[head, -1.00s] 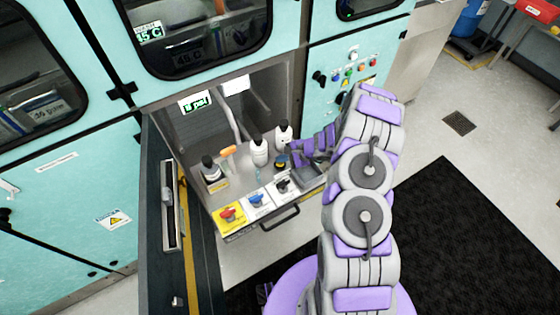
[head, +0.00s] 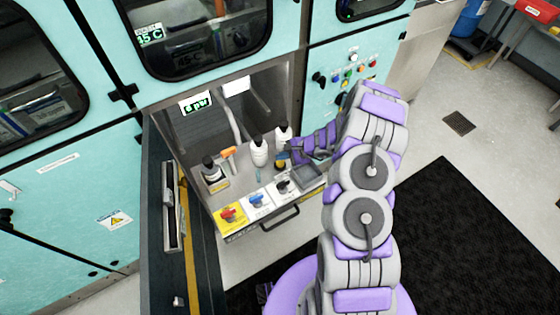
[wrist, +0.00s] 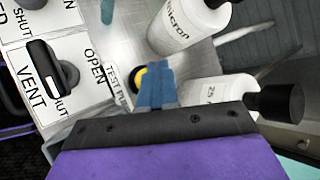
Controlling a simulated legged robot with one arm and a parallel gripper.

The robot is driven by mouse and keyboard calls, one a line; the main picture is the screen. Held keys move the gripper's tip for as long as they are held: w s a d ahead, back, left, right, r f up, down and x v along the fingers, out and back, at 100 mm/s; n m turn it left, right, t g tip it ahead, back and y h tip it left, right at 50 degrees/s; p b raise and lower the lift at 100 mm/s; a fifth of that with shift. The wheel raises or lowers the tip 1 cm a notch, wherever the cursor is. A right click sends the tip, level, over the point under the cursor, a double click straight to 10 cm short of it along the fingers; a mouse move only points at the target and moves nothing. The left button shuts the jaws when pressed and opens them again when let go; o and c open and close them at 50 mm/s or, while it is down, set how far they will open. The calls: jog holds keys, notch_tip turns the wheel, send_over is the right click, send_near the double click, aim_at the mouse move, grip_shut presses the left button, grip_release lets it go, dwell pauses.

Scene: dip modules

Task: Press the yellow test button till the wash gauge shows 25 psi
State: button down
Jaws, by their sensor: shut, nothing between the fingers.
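The yellow test button (wrist: 139,77) shows in the wrist view beside a "TEST" label. My gripper (wrist: 156,70) is shut and empty, with its blue fingertips over the button and hiding part of it. I cannot tell whether they touch it or whether it is pushed in. In the head view, my gripper (head: 287,158) reaches down into the open cabinet by the white bottles. The green-digit gauge (head: 196,104) at the cabinet's back reads a low psi value that looks like 6.
White bottles (head: 259,151) (head: 283,136) stand close to my gripper. A dark bottle (head: 210,166) and an orange-topped tool (head: 228,153) stand left. Red (head: 229,213), blue (head: 258,200) and black (head: 283,187) valve handles line the front. The open door (head: 170,220) is at left.

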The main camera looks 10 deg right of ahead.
aim_at(282, 162)
jog(key=shift+r+p, duration=1.1)
jog(key=shift+r, duration=1.45)
